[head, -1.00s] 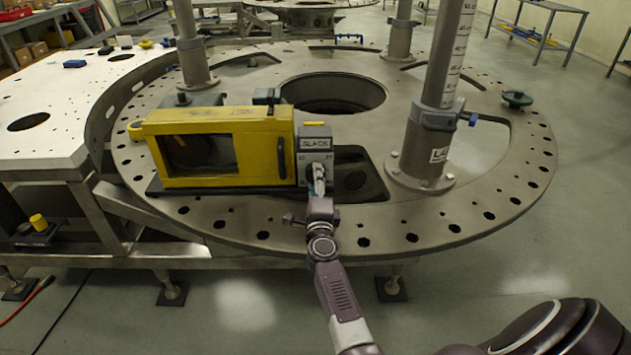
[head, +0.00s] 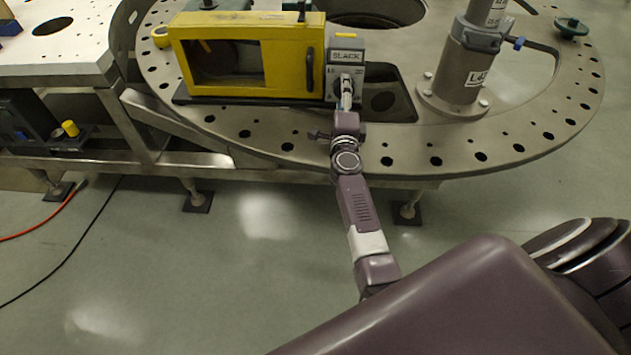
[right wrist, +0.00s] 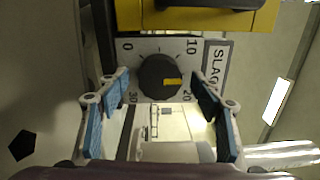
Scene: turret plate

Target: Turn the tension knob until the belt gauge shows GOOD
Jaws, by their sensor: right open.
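The belt gauge sign (head: 345,57) reads SLACK in the head view; it is partly cut by a finger in the right wrist view (right wrist: 214,66). The dark round tension knob (right wrist: 158,76) sits on a grey panel (right wrist: 140,46) marked 0, 10, 20 and 30. Its yellow mark points between 10 and 20, nearer 20. My right gripper (right wrist: 163,90) is open, with its blue-padded fingers on either side of the knob; I see no clear contact. In the head view the right gripper (head: 347,95) is in front of the panel and largely hides the knob. My left gripper is not in view.
The panel adjoins a yellow housing (head: 270,88) on a large round metal plate (head: 300,136) with holes along its rim. A grey post (head: 457,82) stands to the right. A white table (head: 88,48) is at left. The floor in front is open, with cables at left.

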